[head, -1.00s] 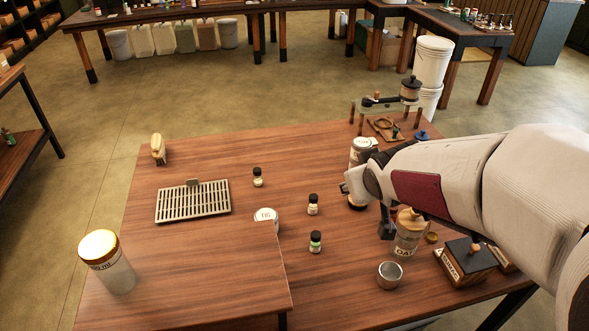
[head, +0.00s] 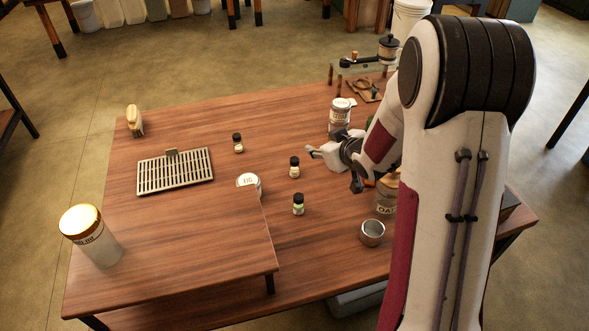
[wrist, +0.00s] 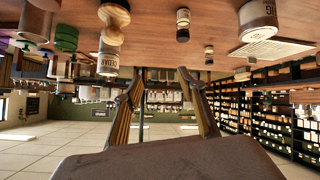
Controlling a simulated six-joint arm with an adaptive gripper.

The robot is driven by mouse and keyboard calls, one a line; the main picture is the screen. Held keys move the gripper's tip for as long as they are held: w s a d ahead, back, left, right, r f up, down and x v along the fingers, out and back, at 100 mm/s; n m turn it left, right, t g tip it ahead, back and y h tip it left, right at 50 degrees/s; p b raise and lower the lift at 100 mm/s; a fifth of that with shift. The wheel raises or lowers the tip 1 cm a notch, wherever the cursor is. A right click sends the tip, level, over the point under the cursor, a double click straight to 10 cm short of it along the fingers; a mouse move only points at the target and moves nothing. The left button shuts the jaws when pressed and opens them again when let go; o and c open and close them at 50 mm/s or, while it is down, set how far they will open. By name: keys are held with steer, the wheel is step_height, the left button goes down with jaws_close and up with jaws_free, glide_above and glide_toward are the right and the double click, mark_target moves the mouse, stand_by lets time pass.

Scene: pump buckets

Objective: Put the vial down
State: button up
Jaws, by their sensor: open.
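Three small dark-capped vials stand upright on the wooden table in the head view: a back one (head: 238,143), a middle one (head: 294,167), and a front one with a greenish label (head: 298,205). My gripper (head: 316,152) is just right of the middle vial, low over the table and apart from it. The upside-down wrist view shows its two fingers (wrist: 160,74) spread, with nothing between them. Two vials also show there, one near (wrist: 183,20) and one farther off (wrist: 209,53). Which vial the task means, I cannot tell.
A CEDAR jar (wrist: 108,64) shows in the wrist view. A metal cup (head: 372,233) and an OATS jar (head: 386,201) are at the front right, partly near my arm.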

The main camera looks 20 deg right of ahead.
mark_target(297, 167)
steer(key=f+y, duration=0.1)
steer(key=f, duration=0.2)
steer(key=w+a+f+y, duration=0.1)
steer(key=f, duration=0.2)
steer(key=a+f+t+y, duration=0.1)
steer(key=f, duration=0.3)
steer(key=shift+w+f+n+y, duration=0.1)
steer(key=shift+w+n+y, duration=0.05)
steer(key=shift+n+y, duration=0.15)
steer(key=shift+s+a+f+y, duration=0.2)
steer(key=shift+a+f+y, duration=0.15)
steer(key=shift+f+y, duration=0.25)
steer(key=shift+w+f, duration=0.1)
steer(key=shift+w+a+f+h, duration=0.15)
steer(key=shift+w+a+f, duration=0.1)
steer(key=shift+w, duration=0.3)
steer(key=shift+w+a+f+h, duration=0.15)
steer(key=shift+w+a+f, duration=0.05)
steer(key=shift+w, duration=0.3)
steer(key=shift+r+x, duration=0.15)
steer(key=shift+x, duration=1.15)
steer(key=shift+r+x, duration=0.15)
steer(key=shift+x, duration=1.15)
steer(key=shift+w, duration=0.1)
